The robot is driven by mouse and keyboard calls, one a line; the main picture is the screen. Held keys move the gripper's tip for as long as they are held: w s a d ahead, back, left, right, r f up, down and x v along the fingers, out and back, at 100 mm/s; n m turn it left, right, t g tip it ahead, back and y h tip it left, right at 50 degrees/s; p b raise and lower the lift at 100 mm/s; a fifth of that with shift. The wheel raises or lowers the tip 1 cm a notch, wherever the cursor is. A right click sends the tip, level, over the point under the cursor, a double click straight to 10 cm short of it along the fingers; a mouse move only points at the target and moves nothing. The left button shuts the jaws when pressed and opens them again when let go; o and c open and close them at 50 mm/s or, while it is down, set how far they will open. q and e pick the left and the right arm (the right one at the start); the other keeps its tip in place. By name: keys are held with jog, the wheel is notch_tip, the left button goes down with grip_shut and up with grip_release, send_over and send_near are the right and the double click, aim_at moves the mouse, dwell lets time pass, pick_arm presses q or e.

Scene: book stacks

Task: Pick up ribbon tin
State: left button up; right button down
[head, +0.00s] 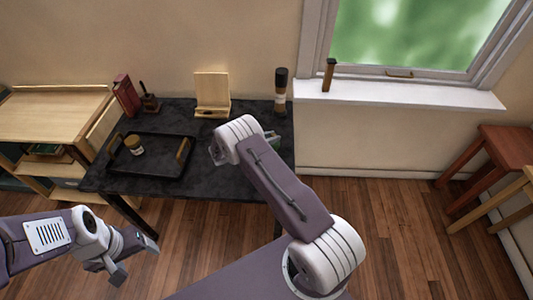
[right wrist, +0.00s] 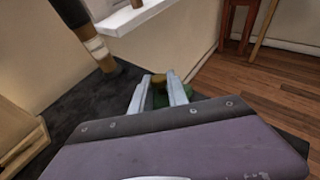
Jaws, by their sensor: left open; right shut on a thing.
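A small green thing with a brownish-yellow part, which I take to be the ribbon tin (right wrist: 159,90), is between the fingers of my right gripper (right wrist: 160,92) in the right wrist view. That gripper is shut on it over the dark table. My left gripper (head: 134,259) is open and empty in front of the table, low at the left.
The dark table (head: 225,185) bears a black tray (head: 150,175) with a small jar (head: 134,144), a wooden stand (head: 212,92), a red book (head: 126,95) and a dark cylinder (head: 281,90). A windowsill (head: 420,95) is at right. Red stool (head: 500,150) stands far right.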

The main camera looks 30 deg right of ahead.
jog(key=shift+s+f, duration=0.2)
jog(key=shift+f, duration=0.35)
dwell(0.4)
jog(key=shift+w+r, duration=0.1)
jog(key=shift+r, duration=0.2)
jog(key=r, duration=0.3)
jog(key=shift+w+d, duration=0.15)
jog(key=shift+w, duration=0.15)
jog(key=s+d+r, duration=0.3)
jog(key=s+r, duration=0.4)
jog(key=s, duration=0.4)
jog(key=shift+s+r, duration=0.2)
